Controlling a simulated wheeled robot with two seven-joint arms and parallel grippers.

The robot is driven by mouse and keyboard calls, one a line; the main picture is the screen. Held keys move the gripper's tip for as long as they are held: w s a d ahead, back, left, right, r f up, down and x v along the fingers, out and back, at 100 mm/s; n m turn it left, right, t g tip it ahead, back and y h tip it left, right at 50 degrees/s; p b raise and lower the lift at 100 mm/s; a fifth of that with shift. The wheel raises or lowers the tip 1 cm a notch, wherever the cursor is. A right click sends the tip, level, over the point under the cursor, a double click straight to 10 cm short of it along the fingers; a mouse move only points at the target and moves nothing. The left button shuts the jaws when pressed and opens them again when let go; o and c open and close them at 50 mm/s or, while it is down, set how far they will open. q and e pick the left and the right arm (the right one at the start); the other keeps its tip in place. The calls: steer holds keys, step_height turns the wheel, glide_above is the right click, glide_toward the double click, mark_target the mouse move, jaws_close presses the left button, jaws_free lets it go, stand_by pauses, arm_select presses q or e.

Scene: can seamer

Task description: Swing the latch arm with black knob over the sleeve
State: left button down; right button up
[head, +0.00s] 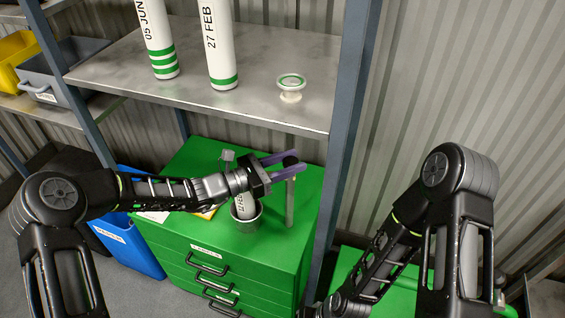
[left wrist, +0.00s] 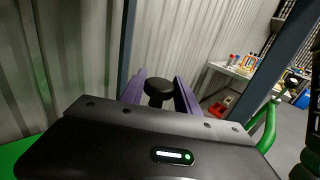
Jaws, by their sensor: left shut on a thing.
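My left gripper (head: 284,165) reaches over the green cabinet, with its purple fingers shut on the black knob (head: 291,161). In the left wrist view the black knob (left wrist: 157,88) sits between the two purple fingers (left wrist: 158,95). A grey metal post (head: 290,205) stands upright below the knob. The metal sleeve (head: 246,221) stands on the cabinet left of the post, with a white labelled tube (head: 245,205) in it. My left wrist and gripper pass above the sleeve and hide part of it. The latch arm itself is mostly hidden behind the gripper. My right gripper is out of frame.
The green drawer cabinet (head: 205,250) stands under a metal shelf (head: 200,98) holding two white tubes and a small white-green cup (head: 291,86). A blue upright (head: 345,130) rises close right of the post. A blue bin (head: 130,245) stands left of the cabinet.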

arm_select(q)
steer(key=c, duration=0.9)
jaws_free()
steer(key=shift+b+v, duration=0.8)
steer(key=shift+v, duration=3.1)
